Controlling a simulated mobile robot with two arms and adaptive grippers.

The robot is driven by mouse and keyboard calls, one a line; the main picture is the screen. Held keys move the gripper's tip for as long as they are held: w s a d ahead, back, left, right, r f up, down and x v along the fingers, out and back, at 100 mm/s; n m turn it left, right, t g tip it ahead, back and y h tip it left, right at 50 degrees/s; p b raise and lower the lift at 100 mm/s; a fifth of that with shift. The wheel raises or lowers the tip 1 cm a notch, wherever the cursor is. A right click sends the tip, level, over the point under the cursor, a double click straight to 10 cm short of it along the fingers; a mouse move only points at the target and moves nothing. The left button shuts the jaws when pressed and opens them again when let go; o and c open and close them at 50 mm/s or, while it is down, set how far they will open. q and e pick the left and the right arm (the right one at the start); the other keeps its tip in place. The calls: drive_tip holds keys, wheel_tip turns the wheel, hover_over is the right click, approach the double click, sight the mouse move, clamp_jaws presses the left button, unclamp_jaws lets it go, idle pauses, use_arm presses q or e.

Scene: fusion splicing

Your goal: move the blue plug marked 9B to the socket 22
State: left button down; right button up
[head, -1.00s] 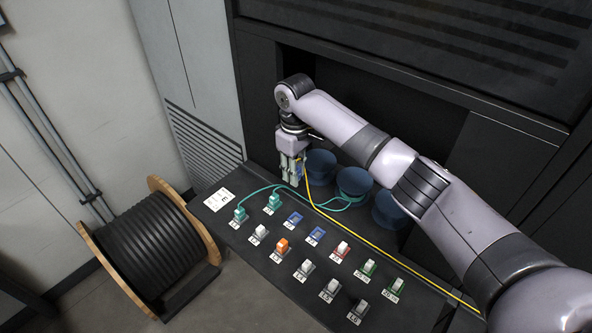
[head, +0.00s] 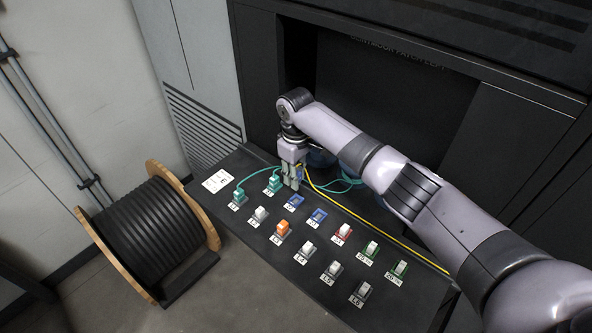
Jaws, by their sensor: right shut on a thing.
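My right gripper (head: 292,184) points down over the back edge of the sloped black panel, close behind the left blue-framed socket (head: 294,201). Its fingers are shut on a plug at the end of the yellow cable (head: 345,208); the fingers hide most of the plug, and its 9B mark cannot be read. A second blue-framed socket (head: 317,215) sits just right of the first; both look empty. Their small labels are too blurred to tell which is 22. My left gripper is not in view.
Two teal plugs (head: 274,183) with teal cables stand left of the gripper. White, orange, red-framed and green-framed positions fill the rest of the black panel (head: 300,285). Dark blue round pieces (head: 322,158) lie behind, partly hidden by my arm. A cable drum (head: 150,235) stands left.

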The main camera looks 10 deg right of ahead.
drive_tip(key=shift+f+b, duration=1.55)
drive_tip(key=shift+f, duration=1.65)
drive_tip(key=shift+p, duration=0.55)
drive_tip(key=shift+f+b, duration=0.4)
drive_tip(key=shift+f, duration=0.25)
drive_tip(key=o, duration=1)
drive_tip(key=shift+r, duration=0.1)
wheel_tip(320, 180, up, 12)
drive_tip(key=shift+f, duration=0.1)
